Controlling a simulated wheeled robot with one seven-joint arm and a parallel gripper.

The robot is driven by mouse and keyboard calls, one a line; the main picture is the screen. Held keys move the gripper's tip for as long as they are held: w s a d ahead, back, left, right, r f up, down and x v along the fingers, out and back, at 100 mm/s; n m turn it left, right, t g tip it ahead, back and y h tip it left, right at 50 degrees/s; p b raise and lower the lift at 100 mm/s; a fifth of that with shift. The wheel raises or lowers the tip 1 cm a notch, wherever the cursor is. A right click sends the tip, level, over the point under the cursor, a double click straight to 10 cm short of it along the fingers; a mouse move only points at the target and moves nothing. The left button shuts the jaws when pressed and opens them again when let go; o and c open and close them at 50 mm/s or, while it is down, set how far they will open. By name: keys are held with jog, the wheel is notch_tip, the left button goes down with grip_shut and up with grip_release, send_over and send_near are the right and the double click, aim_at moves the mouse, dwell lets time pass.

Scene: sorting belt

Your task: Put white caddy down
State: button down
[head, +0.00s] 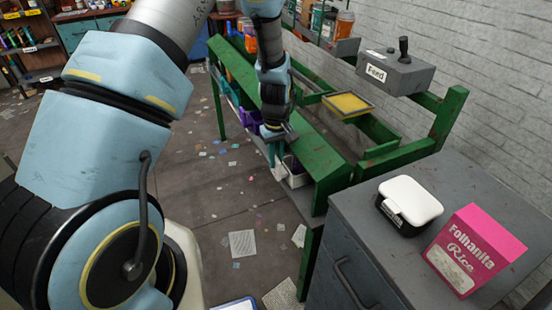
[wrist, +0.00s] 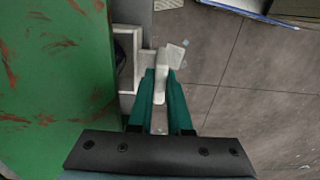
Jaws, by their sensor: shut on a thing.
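The white caddy (head: 297,180) shows at the outer side of the green belt frame, partly hidden by my gripper and the frame. In the wrist view the white caddy (wrist: 128,50) is left of the fingers, close along the green edge, with a dark inside partly visible. My gripper (head: 276,160) points down beside the belt. In the wrist view its green fingers (wrist: 160,82) are shut on a white upright part that appears to belong to the caddy. I cannot tell whether anything supports the caddy from below.
The green belt frame (head: 243,72) runs close beside my gripper; purple and teal bins sit along its side. A grey cabinet (head: 345,208) carries a white-lidded box (head: 411,200) and a pink rice box (head: 474,250). Paper scraps litter the open floor (head: 205,185).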

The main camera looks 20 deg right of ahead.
jog(key=shift+f, duration=0.15)
jog(key=c, duration=1.1)
grip_release()
jog(key=shift+c, duration=0.2)
notch_tip(320, 180, up, 12)
jog(key=b, duration=0.2)
jog(key=s+a+r, duration=0.2)
jog(key=a, duration=0.7)
jog(key=s+a+r+m+t, duration=0.1)
jog(key=s+a+r, duration=0.1)
jog(key=a, duration=0.7)
jog(key=s+a+r+m, duration=0.1)
jog(key=s+a+r, duration=0.2)
jog(key=a, duration=0.7)
jog(key=shift+t, duration=0.3)
jog(key=shift+a+r, duration=0.1)
notch_tip(320, 180, up, 2)
jog(key=p, duration=0.2)
jog(key=shift+w+r+p, duration=0.1)
jog(key=shift+r+p, duration=0.1)
jog(key=shift+p, duration=0.15)
